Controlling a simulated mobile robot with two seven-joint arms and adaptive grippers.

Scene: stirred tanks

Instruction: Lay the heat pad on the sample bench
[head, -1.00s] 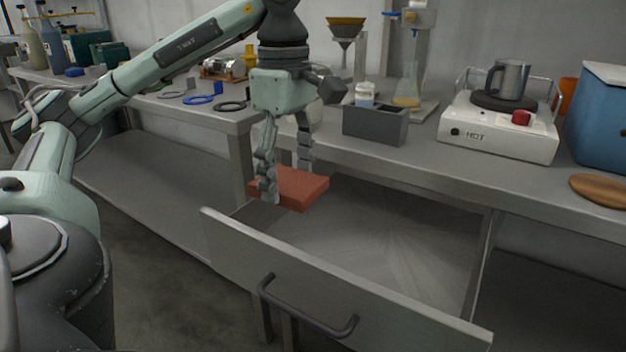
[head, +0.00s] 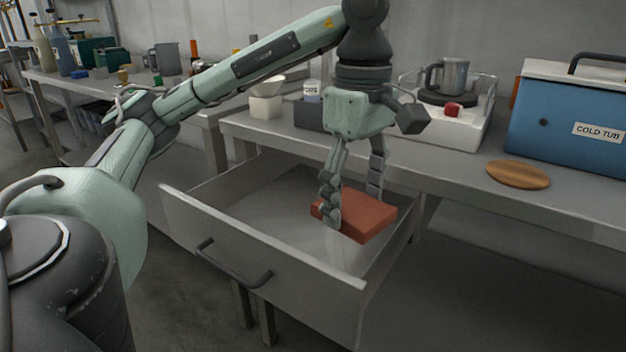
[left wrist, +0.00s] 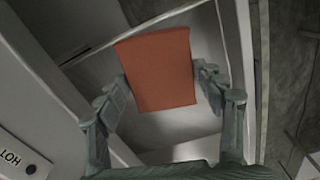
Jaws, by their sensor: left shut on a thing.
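The heat pad is a flat red-brown block (head: 368,219); it also shows in the left wrist view (left wrist: 158,68). My left gripper (head: 354,202) is shut on it at its edges and holds it over the right part of the open drawer. In the left wrist view the fingers (left wrist: 163,88) press on both sides of the pad. The sample bench is not labelled; a grey bench top (head: 455,166) stands behind the drawer. My right gripper is not in view.
The open drawer (head: 262,248) juts out from under the bench and looks empty. Bare bench top lies before the hot plate.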

